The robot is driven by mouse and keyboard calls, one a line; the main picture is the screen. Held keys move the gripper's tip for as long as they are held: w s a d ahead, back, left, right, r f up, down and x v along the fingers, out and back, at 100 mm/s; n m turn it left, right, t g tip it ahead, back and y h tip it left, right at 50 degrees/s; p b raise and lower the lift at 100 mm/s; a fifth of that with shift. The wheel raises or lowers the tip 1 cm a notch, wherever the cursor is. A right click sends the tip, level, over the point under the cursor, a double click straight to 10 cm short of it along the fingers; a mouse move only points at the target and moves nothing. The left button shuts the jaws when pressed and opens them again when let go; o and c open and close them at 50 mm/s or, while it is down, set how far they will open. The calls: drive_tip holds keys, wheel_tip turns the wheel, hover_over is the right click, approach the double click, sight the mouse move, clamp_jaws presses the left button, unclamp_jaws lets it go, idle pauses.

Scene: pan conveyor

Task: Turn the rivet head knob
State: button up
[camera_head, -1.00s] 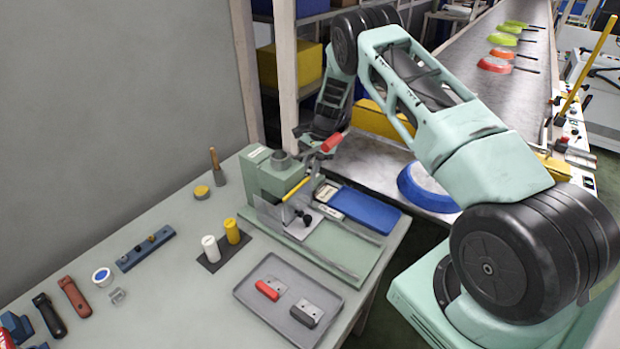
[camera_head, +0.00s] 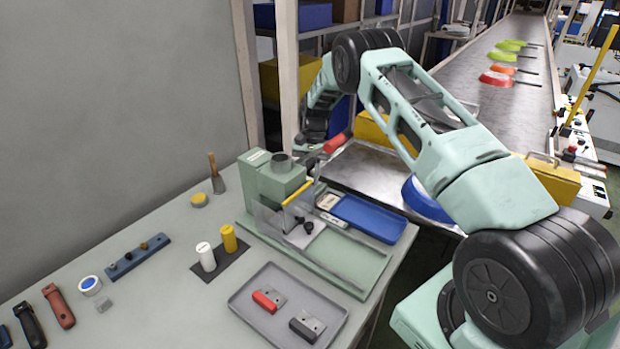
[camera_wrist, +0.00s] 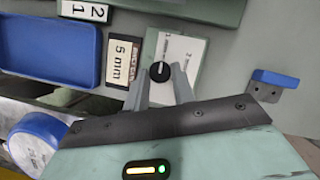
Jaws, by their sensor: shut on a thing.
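The rivet head knob (camera_wrist: 160,71) is a small round black knob with a light mark. It sits on a white dial plate (camera_wrist: 181,50) beside a "6 mm" label (camera_wrist: 123,50) in the wrist view. My gripper (camera_wrist: 162,69) has one finger on each side of the knob and is shut on it. In the head view the press (camera_head: 272,180) stands on the bench, with a red-handled lever (camera_head: 334,143). My arm reaches behind it, and the knob and my fingertips are hidden there.
A blue tray (camera_head: 365,216) lies beside the press, and a grey tray (camera_head: 250,312) with a red and a black block is at the bench front. A blue-sided pan (camera_head: 422,203) sits near my arm. The conveyor (camera_head: 515,50) carries several pans.

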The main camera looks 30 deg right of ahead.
idle(0.3)
drive_tip(key=o, duration=1)
drive_tip(key=b+v, duration=0.2)
drive_tip(key=v, duration=1.5)
drive_tip(key=shift+r, duration=0.3)
